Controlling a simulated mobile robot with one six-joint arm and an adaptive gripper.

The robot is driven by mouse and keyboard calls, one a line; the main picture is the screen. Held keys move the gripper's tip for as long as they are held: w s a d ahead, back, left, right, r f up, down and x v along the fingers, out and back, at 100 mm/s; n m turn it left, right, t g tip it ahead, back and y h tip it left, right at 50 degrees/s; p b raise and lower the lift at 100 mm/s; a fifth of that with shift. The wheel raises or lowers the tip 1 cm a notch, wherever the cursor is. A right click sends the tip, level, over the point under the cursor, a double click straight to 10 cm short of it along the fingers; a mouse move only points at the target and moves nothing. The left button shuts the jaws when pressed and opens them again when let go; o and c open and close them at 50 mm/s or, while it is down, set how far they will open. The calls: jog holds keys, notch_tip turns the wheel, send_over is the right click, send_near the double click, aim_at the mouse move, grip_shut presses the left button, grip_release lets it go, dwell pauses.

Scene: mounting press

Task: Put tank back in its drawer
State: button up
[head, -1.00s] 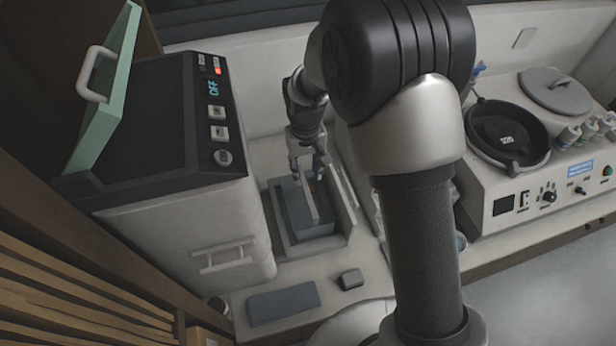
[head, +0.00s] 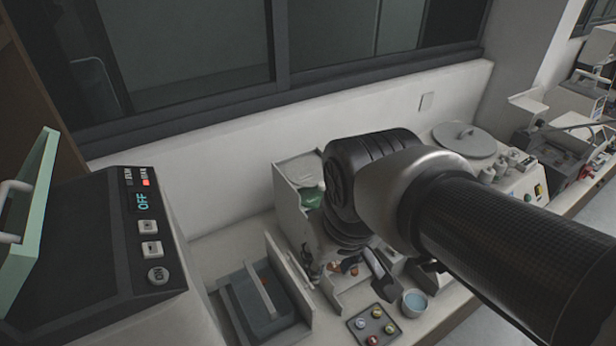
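The tank (head: 245,291) is a blue-grey box with a light bar-shaped handle (head: 263,297) across its top. It sits in the pale open drawer (head: 289,288), right of the machine with the green lid, in the lower middle of the head view. Nothing of mine is on the tank. My arm crosses the right half of the view. Its wrist end is down among small items right of the drawer, apart from the tank handle. My fingertips cannot be made out clearly there, so their opening does not show.
The machine with the OFF display (head: 144,201) stands at left, its green lid (head: 29,219) raised. A dark tray with coloured round pieces (head: 375,327) and a blue-filled cup (head: 414,302) lie right of the drawer. A wall with windows closes the back.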

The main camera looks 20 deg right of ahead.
jog(key=s+d+t, duration=0.1)
jog(key=s+d, duration=0.1)
jog(key=s, duration=0.5)
jog(key=shift+m, duration=0.4)
jog(key=shift+r, duration=0.1)
notch_tip(320, 180, down, 14)
jog(key=b, duration=1.4)
jog(key=shift+f, duration=0.2)
jog(key=shift+d, duration=0.1)
